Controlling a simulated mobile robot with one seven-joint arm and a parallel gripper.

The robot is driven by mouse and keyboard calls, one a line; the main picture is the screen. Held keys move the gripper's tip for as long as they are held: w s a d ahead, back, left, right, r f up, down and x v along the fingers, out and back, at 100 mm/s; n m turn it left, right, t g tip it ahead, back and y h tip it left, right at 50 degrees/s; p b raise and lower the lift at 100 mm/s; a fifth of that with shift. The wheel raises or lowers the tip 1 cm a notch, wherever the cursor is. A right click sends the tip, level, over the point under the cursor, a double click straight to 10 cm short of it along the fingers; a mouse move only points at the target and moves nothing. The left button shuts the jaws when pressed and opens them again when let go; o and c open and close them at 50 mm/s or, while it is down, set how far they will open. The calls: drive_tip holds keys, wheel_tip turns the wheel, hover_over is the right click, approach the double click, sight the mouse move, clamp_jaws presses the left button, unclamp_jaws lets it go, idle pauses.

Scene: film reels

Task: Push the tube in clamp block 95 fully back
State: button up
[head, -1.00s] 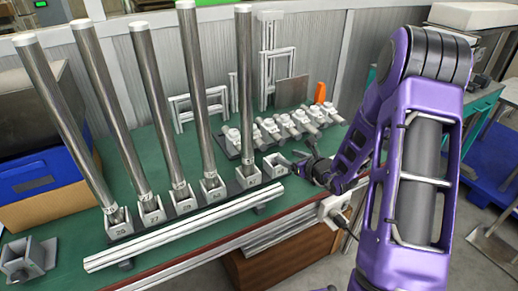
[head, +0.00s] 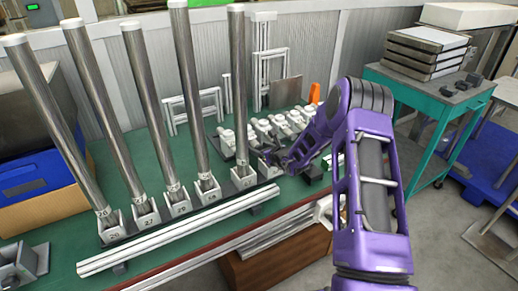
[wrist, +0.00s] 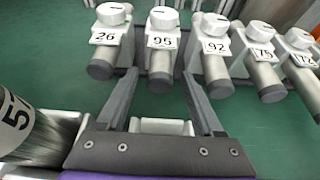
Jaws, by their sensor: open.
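In the wrist view, clamp block 95 (wrist: 162,42) stands in a row on the green bench, with a white knob on top. Its grey tube (wrist: 160,72) sticks out of the block's front toward my gripper. My gripper (wrist: 159,76) is open and empty, its two dark fingers apart. The tube's end shows between the fingertips in the picture; I cannot tell whether they touch. In the head view, my gripper (head: 275,160) is low over the bench at the right end of the tall tubes, partly hidden by my arm. Block 95 cannot be made out there.
Block 26 (wrist: 105,38) and block 92 (wrist: 214,46) flank block 95 closely, each with its own tube. Tall upright tubes in numbered holders (head: 180,208) stand left of my gripper. A holder labelled 51 or similar (wrist: 22,125) is close at lower left. A white rail (head: 170,232) lies in front.

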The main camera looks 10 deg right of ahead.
drive_tip(key=shift+w+a+f, duration=0.15)
drive_tip(key=shift+w+f, duration=0.05)
drive_tip(key=shift+w, duration=0.2)
clamp_jaws()
idle(1.3)
